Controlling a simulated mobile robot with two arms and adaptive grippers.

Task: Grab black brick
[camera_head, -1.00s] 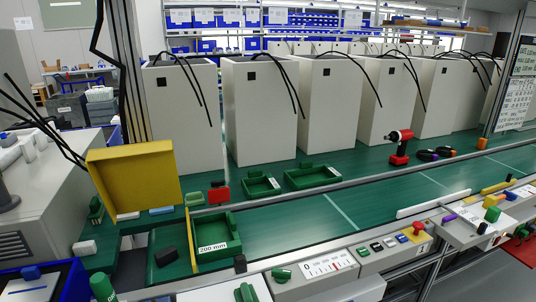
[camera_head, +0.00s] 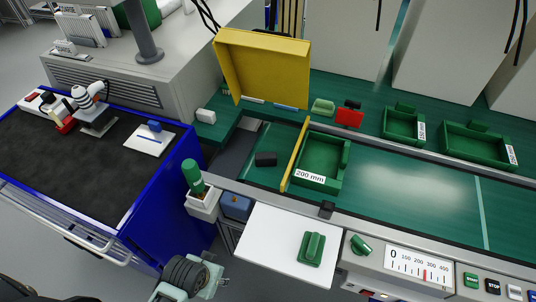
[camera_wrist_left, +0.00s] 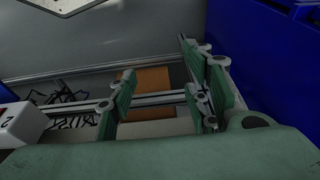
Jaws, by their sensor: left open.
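A black brick (camera_head: 265,159) lies on the green conveyor surface in the head view, just left of the upright yellow plate (camera_head: 295,154). A green tray (camera_head: 345,168) marked 200 mm stands on the other side of that plate. My left gripper (camera_wrist_left: 163,100) is open and empty in the left wrist view, over a dim low area beside a blue wall. In the head view part of my left arm shows at the bottom edge, well below and left of the brick. The brick is not in the wrist view. My right gripper is not in view.
A large yellow panel (camera_head: 262,68) stands behind the brick. A blue-rimmed cart (camera_head: 152,208) with a dark top is at the left.

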